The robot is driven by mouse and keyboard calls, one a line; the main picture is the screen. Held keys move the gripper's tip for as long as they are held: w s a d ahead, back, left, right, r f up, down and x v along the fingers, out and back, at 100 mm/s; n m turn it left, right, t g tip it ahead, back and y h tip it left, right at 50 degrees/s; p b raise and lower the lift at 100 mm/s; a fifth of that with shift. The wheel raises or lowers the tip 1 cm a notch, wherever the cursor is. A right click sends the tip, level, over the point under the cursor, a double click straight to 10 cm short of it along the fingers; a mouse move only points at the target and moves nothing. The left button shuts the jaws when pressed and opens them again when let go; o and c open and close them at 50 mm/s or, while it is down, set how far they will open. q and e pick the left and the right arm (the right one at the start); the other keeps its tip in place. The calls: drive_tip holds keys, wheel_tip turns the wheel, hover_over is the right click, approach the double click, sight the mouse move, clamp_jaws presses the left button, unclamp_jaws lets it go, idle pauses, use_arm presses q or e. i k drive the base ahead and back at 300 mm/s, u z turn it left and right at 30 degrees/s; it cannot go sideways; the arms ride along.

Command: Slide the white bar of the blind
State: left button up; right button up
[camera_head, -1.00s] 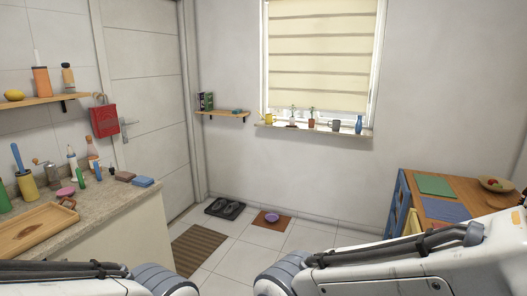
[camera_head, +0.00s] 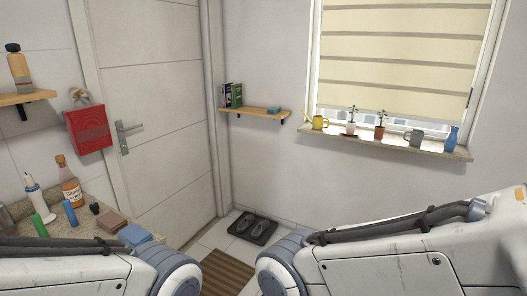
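The blind (camera_head: 398,50) is cream with several darker horizontal stripes. It hangs in the white-framed window at the upper right and covers most of the glass. Its lower edge ends a little above the sill, and I cannot clearly make out a white bar along it. The top of the blind is cut off by the picture edge. My two arms reach in from the lower left and lower right, well below and in front of the window. Both grippers are outside the picture.
The window sill (camera_head: 390,144) holds a yellow watering can (camera_head: 320,122), potted plants, a grey mug (camera_head: 413,138) and a blue vase (camera_head: 451,139). A small wall shelf (camera_head: 256,113) is left of the window. A counter with bottles stands left; shoes (camera_head: 254,227) lie on the floor.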

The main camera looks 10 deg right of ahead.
sight(442, 107)
drive_tip(key=z, duration=0.45)
drive_tip(key=i, duration=2.15)
drive_tip(key=z, duration=1.2)
drive_tip(key=i, duration=1.2)
drive_tip(key=z, duration=0.05)
